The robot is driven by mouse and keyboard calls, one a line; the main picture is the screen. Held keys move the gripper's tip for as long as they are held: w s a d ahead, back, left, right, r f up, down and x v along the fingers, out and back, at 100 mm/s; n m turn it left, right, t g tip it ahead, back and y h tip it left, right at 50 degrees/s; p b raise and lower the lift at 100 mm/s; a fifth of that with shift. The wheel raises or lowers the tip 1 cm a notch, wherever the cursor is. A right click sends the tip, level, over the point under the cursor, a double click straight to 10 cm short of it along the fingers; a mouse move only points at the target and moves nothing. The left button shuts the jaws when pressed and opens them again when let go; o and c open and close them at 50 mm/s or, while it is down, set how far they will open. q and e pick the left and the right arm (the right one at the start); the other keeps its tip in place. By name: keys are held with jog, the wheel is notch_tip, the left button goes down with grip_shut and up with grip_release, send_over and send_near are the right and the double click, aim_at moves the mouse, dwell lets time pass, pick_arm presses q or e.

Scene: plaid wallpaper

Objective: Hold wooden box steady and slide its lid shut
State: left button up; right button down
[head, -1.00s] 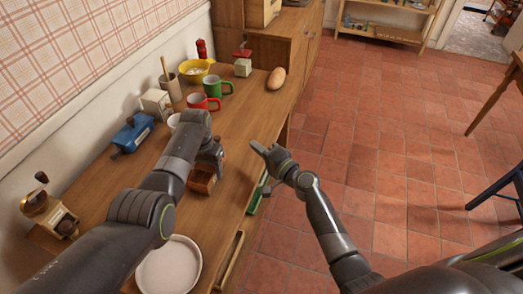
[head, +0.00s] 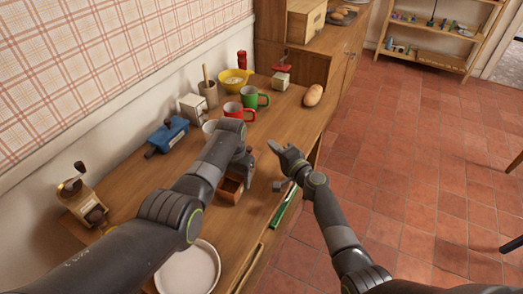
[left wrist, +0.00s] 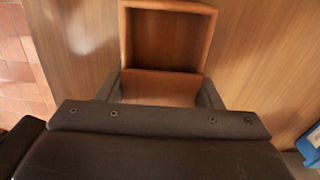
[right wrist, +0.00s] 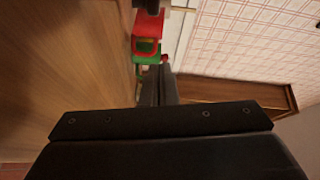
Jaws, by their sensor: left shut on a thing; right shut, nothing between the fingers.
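The small wooden box (head: 228,192) stands on the wooden counter, its top partly open. In the left wrist view its dark inside shows within the rim (left wrist: 210,35). A flat reddish panel that looks like the lid (left wrist: 160,88) covers the part nearer my left gripper. My left gripper (head: 243,168) is shut on the box, with one finger on each side of it; the arm hides part of the box. My right gripper (head: 275,148) is shut and empty in the air, right of the box near the counter's front edge. Its closed fingers show in the right wrist view (right wrist: 158,88).
Behind the box stand a red mug (head: 238,112), a green mug (head: 254,98) and a blue tool (head: 167,135). A white plate (head: 188,268) lies nearer, with a coffee grinder (head: 85,200) at left. The counter right of the box is mostly clear.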

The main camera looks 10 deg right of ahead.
aim_at(251, 149)
jog(key=shift+a+f, duration=0.2)
jog(key=shift+a, duration=0.85)
jog(key=shift+a+f, duration=0.2)
jog(key=shift+a, duration=0.85)
jog(key=shift+s+a, duration=0.4)
jog(key=shift+s, duration=0.25)
jog(key=shift+s+a, duration=0.4)
jog(key=shift+s, duration=0.2)
jog(key=shift+d, duration=0.1)
